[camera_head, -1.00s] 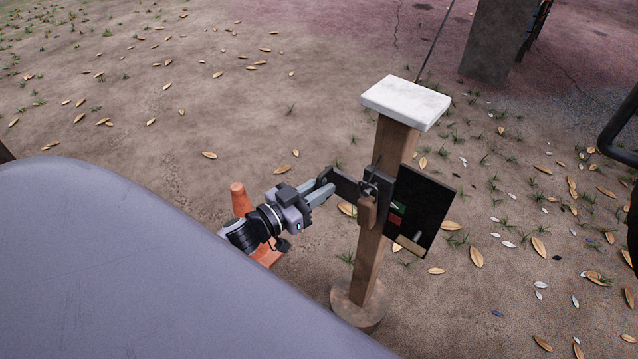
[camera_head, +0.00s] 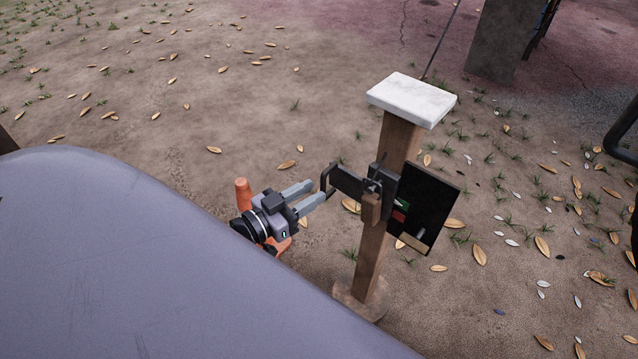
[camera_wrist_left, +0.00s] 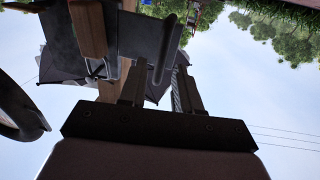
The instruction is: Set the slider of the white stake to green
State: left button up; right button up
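The white stake is a wooden post (camera_head: 372,250) with a white cap (camera_head: 411,99). A black board (camera_head: 428,207) on its right side carries a green field (camera_head: 403,204) and a red field (camera_head: 398,216), both partly hidden by a wooden block (camera_head: 371,208). A black slider plate (camera_head: 347,183) sticks out left of the post and ends in a bent handle (camera_head: 325,178). My left gripper (camera_head: 318,191) is open, its fingertips close to the handle. In the left wrist view the handle bar (camera_wrist_left: 165,48) shows beyond the two fingers (camera_wrist_left: 160,90); contact is unclear. My right gripper is not in view.
A large grey-violet surface (camera_head: 150,260) fills the lower left. A concrete pillar (camera_head: 503,40) stands at the back right. Leaf-strewn ground around the post is open.

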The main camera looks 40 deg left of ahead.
pick_arm(q)
jog(key=shift+v, duration=1.5)
jog(key=s+d+f+g+y+p, duration=0.1)
jog(key=s+d+g+y+p, duration=0.1)
jog(key=s+d+g+p, duration=0.5)
jog(key=s+d+p, duration=0.2)
jog(key=s+d, duration=0.2)
jog(key=shift+d+n+y, duration=0.25)
jog(key=shift+n+y, duration=0.05)
jog(key=shift+y, duration=0.1)
jog(key=shift+s+f, duration=0.1)
dwell(0.7)
